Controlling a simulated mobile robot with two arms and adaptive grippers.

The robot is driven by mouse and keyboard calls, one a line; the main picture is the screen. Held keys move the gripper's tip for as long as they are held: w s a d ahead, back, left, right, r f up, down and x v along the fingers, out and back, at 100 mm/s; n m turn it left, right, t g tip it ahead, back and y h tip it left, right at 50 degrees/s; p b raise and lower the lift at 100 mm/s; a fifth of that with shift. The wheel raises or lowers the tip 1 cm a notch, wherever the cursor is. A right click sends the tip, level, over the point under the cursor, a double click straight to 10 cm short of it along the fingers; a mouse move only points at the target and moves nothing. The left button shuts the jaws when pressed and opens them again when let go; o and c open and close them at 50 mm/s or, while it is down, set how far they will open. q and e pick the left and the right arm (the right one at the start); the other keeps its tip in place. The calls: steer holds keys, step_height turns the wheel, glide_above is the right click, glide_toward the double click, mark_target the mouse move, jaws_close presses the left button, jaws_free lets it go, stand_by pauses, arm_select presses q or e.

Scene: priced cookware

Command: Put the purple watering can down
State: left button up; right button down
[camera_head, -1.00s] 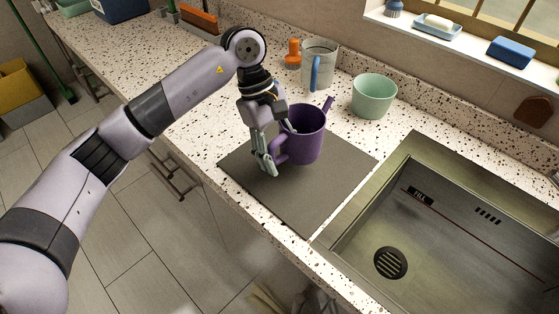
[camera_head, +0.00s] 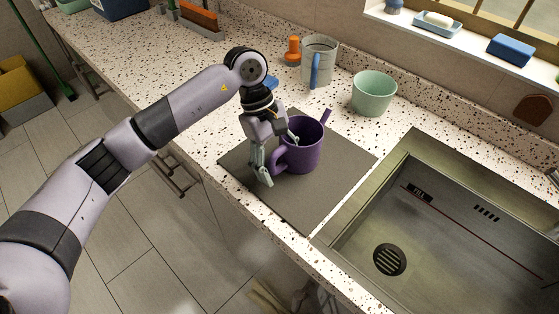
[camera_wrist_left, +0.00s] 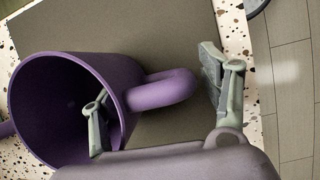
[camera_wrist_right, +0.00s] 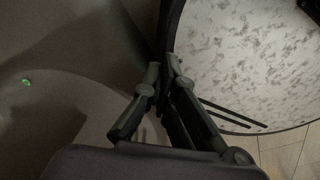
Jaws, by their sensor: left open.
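The purple watering can (camera_head: 305,152) stands upright on the dark grey mat (camera_head: 310,205), its handle towards my left gripper (camera_head: 278,160) and its spout towards the back right. The left gripper is open around the handle side. In the left wrist view one finger shows at the mouth of the can (camera_wrist_left: 60,85) and the other is beyond the handle, clear of it. The can's base is partly hidden there. My right gripper (camera_wrist_right: 163,70) is out of the head view; in its own dark view its fingers are close together with nothing visible between them.
The sink (camera_head: 460,240) lies right of the mat. The speckled counter (camera_head: 190,95) is largely clear to the left.

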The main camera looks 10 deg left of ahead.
arm_select(q)
steer(key=shift+r, duration=0.15)
steer(key=shift+w+a+r, duration=0.15)
steer(key=shift+r, duration=0.1)
steer(key=b+v, duration=0.2)
steer(key=v, duration=0.9)
steer(key=shift+r+b, duration=0.2)
steer(key=shift+b, duration=0.15)
steer(key=shift+f, duration=0.1)
